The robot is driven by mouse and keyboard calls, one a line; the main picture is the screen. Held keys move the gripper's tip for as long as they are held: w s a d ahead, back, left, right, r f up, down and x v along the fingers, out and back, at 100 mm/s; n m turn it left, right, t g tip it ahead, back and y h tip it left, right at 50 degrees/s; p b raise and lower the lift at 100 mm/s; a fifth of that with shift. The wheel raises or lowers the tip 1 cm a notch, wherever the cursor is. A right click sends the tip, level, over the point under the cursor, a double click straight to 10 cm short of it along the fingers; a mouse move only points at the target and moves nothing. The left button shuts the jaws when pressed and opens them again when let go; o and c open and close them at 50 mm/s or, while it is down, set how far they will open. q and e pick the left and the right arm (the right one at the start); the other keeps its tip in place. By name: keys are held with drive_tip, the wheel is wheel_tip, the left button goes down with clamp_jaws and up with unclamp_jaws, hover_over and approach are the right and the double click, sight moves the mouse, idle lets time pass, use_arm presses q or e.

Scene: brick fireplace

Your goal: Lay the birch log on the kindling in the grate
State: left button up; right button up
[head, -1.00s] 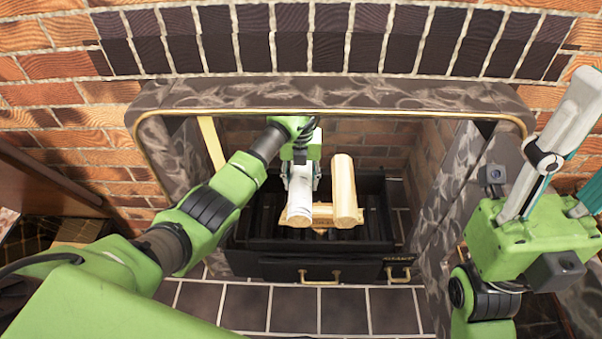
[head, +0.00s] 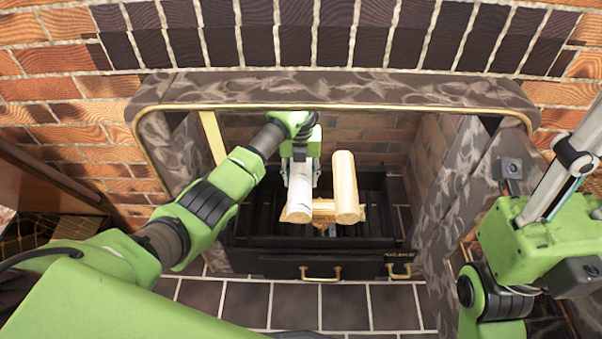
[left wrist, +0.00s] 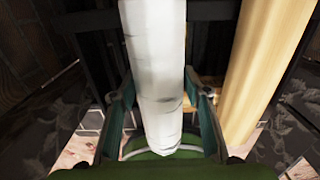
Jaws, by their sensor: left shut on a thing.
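The birch log (head: 299,192) is white with pale cut ends and is held lengthwise over the left part of the grate (head: 372,225). My left gripper (head: 300,174) is shut around it, with one finger on each side, as the left wrist view (left wrist: 160,90) also shows. Pale kindling (head: 296,214) lies crosswise at the log's near end; I cannot tell whether they touch. My right gripper (head: 560,190) is at the right, away from the grate; its fingertips do not show clearly.
A peeled yellow log (head: 346,187) lies parallel, just right of the birch log, with a gap between. The marbled surround (head: 330,92) frames the opening. A dark drawer front with brass handles (head: 320,270) is below the grate. The tiled hearth (head: 295,303) is clear.

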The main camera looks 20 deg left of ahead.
use_arm(q)
drive_tip(key=shift+f, duration=0.25)
drive_tip(key=o, duration=1.5)
